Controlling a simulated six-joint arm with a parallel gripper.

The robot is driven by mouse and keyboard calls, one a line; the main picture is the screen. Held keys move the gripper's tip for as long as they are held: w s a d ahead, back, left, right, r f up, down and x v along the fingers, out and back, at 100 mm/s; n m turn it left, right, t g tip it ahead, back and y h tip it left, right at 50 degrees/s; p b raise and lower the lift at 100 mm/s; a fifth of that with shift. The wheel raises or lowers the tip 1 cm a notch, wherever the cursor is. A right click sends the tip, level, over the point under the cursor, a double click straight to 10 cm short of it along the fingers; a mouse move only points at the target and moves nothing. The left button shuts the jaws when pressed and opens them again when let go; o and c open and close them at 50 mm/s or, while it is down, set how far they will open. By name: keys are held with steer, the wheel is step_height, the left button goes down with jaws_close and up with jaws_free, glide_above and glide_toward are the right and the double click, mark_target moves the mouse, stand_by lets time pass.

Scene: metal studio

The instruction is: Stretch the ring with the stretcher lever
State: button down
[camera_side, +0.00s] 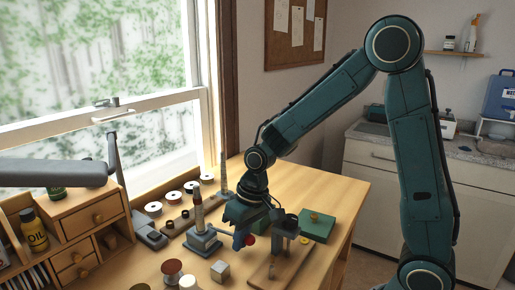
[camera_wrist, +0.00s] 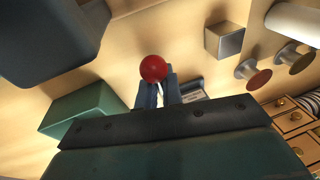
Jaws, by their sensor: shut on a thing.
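The stretcher (camera_side: 203,242) stands on the bench in the side view, a blue-grey base with an upright tapered post (camera_side: 198,212). The lever's red knob (camera_side: 249,240) shows just right of it, below my gripper (camera_side: 243,238). In the wrist view the red knob (camera_wrist: 153,68) sits at the tips of my gripper (camera_wrist: 158,93). A thin pale rod shows between the fingers under the knob, and the fingers are shut on the lever there. I cannot make out the ring on the post.
A green box (camera_side: 318,226) lies right of my gripper, and a wooden board (camera_side: 283,268) lies in front of it. A metal cube (camera_side: 220,270) and spools (camera_side: 172,269) stand at the front. A drawer cabinet (camera_side: 95,222) is at left. The bench's right end is clear.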

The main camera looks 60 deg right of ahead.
steer(key=shift+s+f, duration=0.1)
steer(key=shift+s, duration=0.05)
steer(key=c, duration=1.6)
jaws_free()
steer(key=shift+o, duration=0.2)
steer(key=shift+r, duration=0.2)
steer(key=shift+d+r, duration=0.15)
steer(key=shift+r, duration=0.4)
steer(key=v, duration=1.2)
steer(key=shift+r, duration=0.2)
